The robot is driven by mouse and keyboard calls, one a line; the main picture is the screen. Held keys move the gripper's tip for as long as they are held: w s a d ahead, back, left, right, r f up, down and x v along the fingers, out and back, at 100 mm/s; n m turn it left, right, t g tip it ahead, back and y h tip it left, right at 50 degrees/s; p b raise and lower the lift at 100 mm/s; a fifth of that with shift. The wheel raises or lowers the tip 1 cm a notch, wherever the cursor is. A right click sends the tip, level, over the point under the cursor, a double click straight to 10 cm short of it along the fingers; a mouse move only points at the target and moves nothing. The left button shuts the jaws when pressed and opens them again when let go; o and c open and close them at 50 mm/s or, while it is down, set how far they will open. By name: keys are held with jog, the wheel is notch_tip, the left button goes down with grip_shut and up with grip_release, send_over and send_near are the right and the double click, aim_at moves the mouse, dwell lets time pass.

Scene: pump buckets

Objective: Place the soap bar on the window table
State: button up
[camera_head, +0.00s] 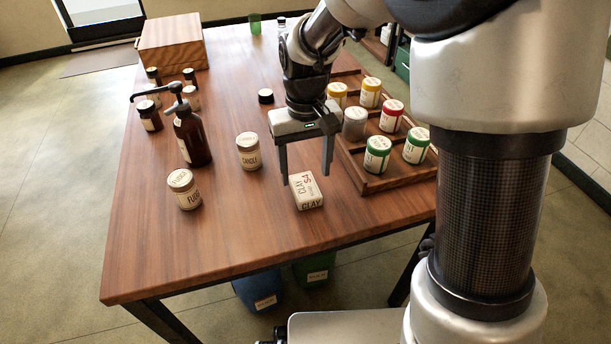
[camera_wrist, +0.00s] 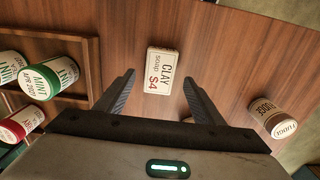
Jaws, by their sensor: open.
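The soap bar (camera_head: 306,191) is a small pale block marked CLAY and S4. It lies on the wooden table (camera_head: 235,235) near its front edge. My gripper (camera_head: 306,177) is open and empty, pointing down just behind the soap bar in the head view. In the wrist view the soap bar (camera_wrist: 160,71) lies ahead of and between the two spread fingers of my gripper (camera_wrist: 158,85), and neither finger touches it. Whether this is the window table, I cannot tell.
A wooden tray (camera_head: 371,186) with several lidded jars stands right of my gripper. A candle jar (camera_head: 248,151), a fudge jar (camera_head: 184,190) and a brown pump bottle (camera_head: 191,138) stand to the left. A wooden box (camera_head: 172,44) is at the back left. The front left tabletop is clear.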

aim_at(306, 187)
jog(key=s+d+r+m+t+p, duration=0.1)
jog(key=s+d+r, duration=0.2)
jog(key=r, duration=0.4)
jog(key=s+d+r+t+p, duration=0.1)
jog(key=s+d+r, duration=0.2)
jog(key=r, duration=0.5)
jog(key=s+d+r+m+t, duration=0.2)
jog(key=s+d, duration=0.4)
jog(key=s, duration=0.5)
jog(key=shift+d+t, duration=0.2)
jog(key=shift+t, duration=0.6)
